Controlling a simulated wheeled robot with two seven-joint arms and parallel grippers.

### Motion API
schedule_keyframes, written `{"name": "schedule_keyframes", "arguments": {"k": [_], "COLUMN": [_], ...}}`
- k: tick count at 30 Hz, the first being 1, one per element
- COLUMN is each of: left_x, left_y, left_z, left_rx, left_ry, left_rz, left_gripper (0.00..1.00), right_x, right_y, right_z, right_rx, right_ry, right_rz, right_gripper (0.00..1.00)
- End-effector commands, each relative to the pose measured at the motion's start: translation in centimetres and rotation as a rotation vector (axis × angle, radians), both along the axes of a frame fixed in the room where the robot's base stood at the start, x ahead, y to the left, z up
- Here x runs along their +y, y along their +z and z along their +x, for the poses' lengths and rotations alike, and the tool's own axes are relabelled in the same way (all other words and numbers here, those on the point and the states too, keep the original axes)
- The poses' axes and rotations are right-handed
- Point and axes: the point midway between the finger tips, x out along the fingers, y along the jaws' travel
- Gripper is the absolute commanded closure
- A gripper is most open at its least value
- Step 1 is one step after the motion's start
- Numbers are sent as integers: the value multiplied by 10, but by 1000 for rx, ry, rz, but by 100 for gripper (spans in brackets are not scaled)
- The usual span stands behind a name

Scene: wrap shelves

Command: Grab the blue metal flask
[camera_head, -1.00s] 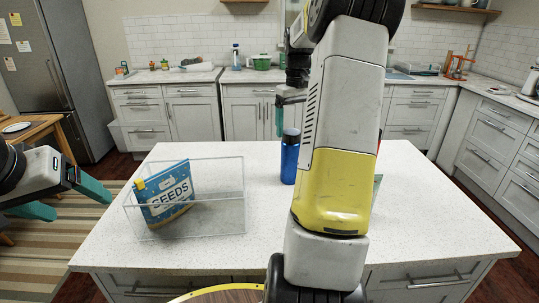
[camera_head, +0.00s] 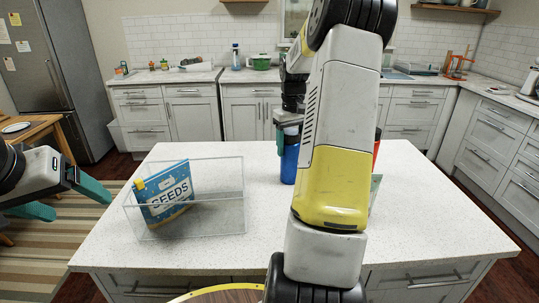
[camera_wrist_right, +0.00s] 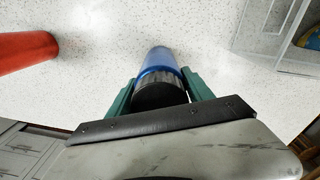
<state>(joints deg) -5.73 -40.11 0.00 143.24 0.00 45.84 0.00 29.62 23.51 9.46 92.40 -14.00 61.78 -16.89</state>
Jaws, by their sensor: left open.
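The blue metal flask (camera_head: 289,163) with a dark cap stands upright on the white island counter, partly behind my right arm. My right gripper (camera_head: 287,135) is over its top, pointing down. In the right wrist view, the green fingers (camera_wrist_right: 158,85) are on both sides of the flask's dark cap (camera_wrist_right: 160,92), and the blue body (camera_wrist_right: 160,62) shows beyond. I cannot tell whether the fingers press on it. My left gripper (camera_head: 75,200) is open and empty, left of the counter.
A clear open box (camera_head: 220,218) with a blue seeds bag (camera_head: 165,196) stands on the counter's left. A red object (camera_head: 377,145), also in the right wrist view (camera_wrist_right: 25,50), is partly behind my right arm. The counter's right side (camera_head: 440,210) is clear.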

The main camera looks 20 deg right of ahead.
Motion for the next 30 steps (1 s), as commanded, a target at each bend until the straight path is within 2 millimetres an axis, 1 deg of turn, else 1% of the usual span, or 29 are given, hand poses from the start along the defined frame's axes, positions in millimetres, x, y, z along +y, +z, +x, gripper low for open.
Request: {"name": "schedule_keyframes", "arguments": {"k": [1,5,6,8,9,17,21,25,30], "left_x": [0,0,0,0,0,0,0,0,0], "left_y": [0,0,0,0,0,0,0,0,0], "left_z": [0,0,0,0,0,0,0,0,0], "left_rx": [0,0,0,0,0,0,0,0,0], "left_ry": [0,0,0,0,0,0,0,0,0], "left_rz": [0,0,0,0,0,0,0,0,0], "left_gripper": [21,21,21,21,21,21,21,21,21], "right_x": [0,0,0,0,0,0,0,0,0], "right_y": [0,0,0,0,0,1,5,16,36], "right_z": [0,0,0,0,0,0,1,1,1], "right_rx": [0,0,0,-1,-1,-2,-3,-4,-4], "right_ry": [0,0,0,0,0,0,0,-1,0], "right_rz": [0,0,0,0,0,-1,-1,-2,-2], "right_gripper": [52,78,86,98,100,100,100,100,100]}}
